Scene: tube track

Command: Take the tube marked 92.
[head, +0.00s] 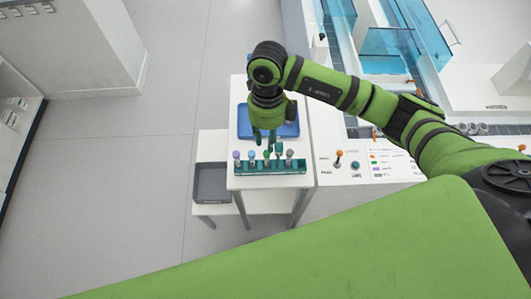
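A teal rack (270,168) stands near the front edge of a small white table and holds several upright tubes. One has a purple cap (236,155), one a blue cap (252,155) and one a grey cap (289,154). Between them are green-topped tubes. The markings are too small to read, so I cannot tell which tube is 92. My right gripper (265,139) points down just above and behind the rack. Its two fingers are apart with nothing visible between them. My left gripper is not in view.
A blue tray (242,121) lies on the table behind the rack, partly covered by my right arm. A grey bin (211,184) sits on a lower stand to the left. A white counter with knobs, a label card and blue clear panels (392,42) is on the right.

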